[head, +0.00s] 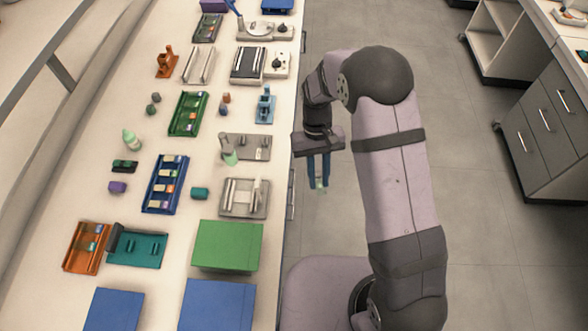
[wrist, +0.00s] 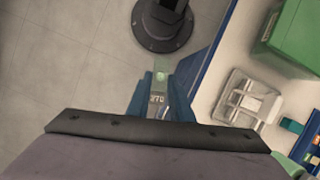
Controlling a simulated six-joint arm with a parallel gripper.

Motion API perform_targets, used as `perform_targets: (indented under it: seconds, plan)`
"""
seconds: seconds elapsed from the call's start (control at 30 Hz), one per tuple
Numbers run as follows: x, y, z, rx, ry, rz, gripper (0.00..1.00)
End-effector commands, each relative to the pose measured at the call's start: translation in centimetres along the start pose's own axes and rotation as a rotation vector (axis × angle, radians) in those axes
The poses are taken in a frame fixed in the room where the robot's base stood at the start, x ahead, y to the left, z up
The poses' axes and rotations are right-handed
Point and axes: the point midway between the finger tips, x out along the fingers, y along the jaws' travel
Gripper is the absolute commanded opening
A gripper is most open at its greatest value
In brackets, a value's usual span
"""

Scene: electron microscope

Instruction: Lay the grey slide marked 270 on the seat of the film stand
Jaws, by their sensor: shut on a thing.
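My gripper (head: 319,183) hangs over the floor, just off the right edge of the bench in the head view. Its blue fingers point down and are shut on the slide (head: 321,185), a small pale greenish tip between them. In the wrist view my gripper (wrist: 158,92) holds the slide (wrist: 161,74) by its label end. The label reads 270, and a clear greenish end sticks out past the fingertips. I cannot tell for sure which fixture is the film stand; an upright blue stand (head: 264,106) and an orange one (head: 166,63) are on the bench.
The bench carries a grey tray fixture (head: 232,211), a grey plate with posts (head: 260,142), a blue slide rack (head: 155,198), a green rack (head: 178,126), an orange rack (head: 73,262) and a green box (head: 228,246). Open floor lies right of the bench.

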Motion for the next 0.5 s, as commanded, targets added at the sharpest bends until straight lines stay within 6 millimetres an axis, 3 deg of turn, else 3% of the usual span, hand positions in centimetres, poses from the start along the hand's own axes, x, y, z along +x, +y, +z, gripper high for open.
perform_targets:
  seconds: [0.2,0.5]
  plan:
    - [-2.0,4.4,2.5,0.078,0.003,-0.027,0.11]
    - [-5.0,8.6,3.0,0.190,0.001,-0.068,0.11]
